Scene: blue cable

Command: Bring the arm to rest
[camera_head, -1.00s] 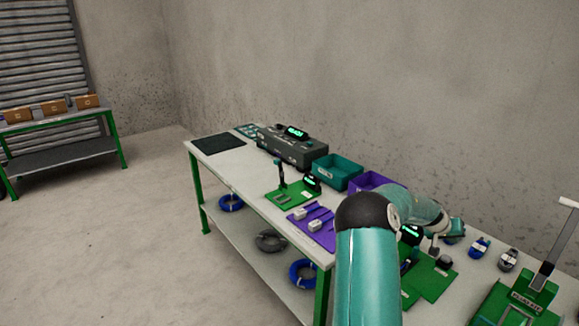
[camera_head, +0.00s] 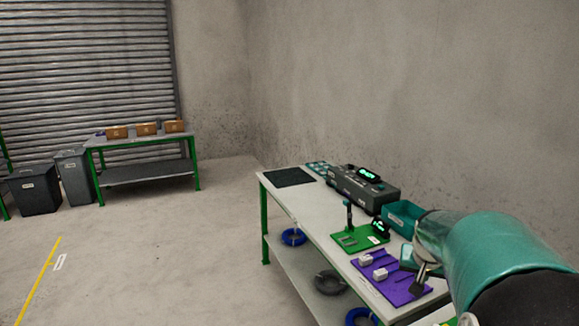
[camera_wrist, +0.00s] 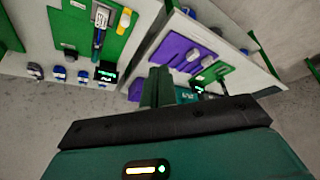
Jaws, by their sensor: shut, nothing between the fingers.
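My arm (camera_head: 500,256) reaches in from the right edge of the head view, teal with a dark joint at the lower right. Its end is over the right part of the workbench, and I cannot make out the fingers clearly there. In the wrist view my gripper (camera_wrist: 157,88) shows as two dark green fingers close together, with nothing held. The picture there is tilted, with the bench top (camera_wrist: 150,45) seen beyond the fingers.
The workbench (camera_head: 335,240) carries a purple board (camera_head: 388,279), a green board (camera_head: 358,240), a teal bin (camera_head: 402,218) and a grey device (camera_head: 362,188). Another table (camera_head: 150,140) with boxes and bins (camera_head: 35,190) stand left. Floor between is open.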

